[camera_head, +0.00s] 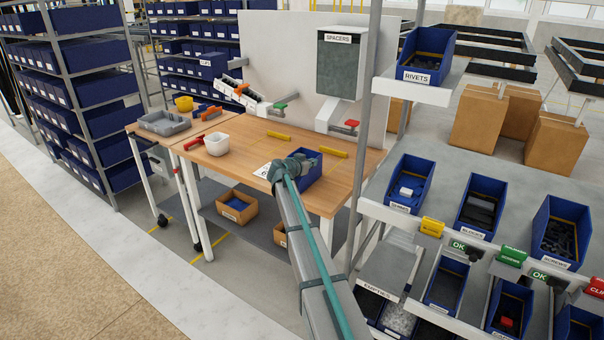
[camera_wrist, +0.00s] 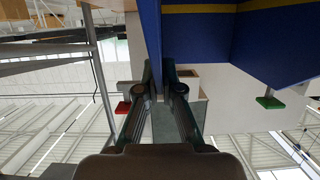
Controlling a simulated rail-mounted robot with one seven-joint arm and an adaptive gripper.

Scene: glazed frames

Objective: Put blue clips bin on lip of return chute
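A blue bin (camera_head: 309,168) with a yellow band is at the front right of the wooden workbench; its label is not readable. I cannot tell whether it rests on the bench or hangs just above it. My gripper (camera_head: 283,166) is at the bin's near left side. In the wrist view my two fingers (camera_wrist: 160,82) close on one wall of the blue bin (camera_wrist: 195,35), with the wall's edge between them. A sloped grey chute (camera_head: 388,268) labelled EMPTIES stands at the lower right, apart from the bin.
The workbench (camera_head: 345,188) also carries a white tub (camera_head: 216,144), a grey tray (camera_head: 164,123) and yellow strips. A post stands between bench and the right rack, which holds several blue bins and a RIVETS bin (camera_head: 427,55). A SPACERS dispenser (camera_head: 339,68) hangs on the back panel.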

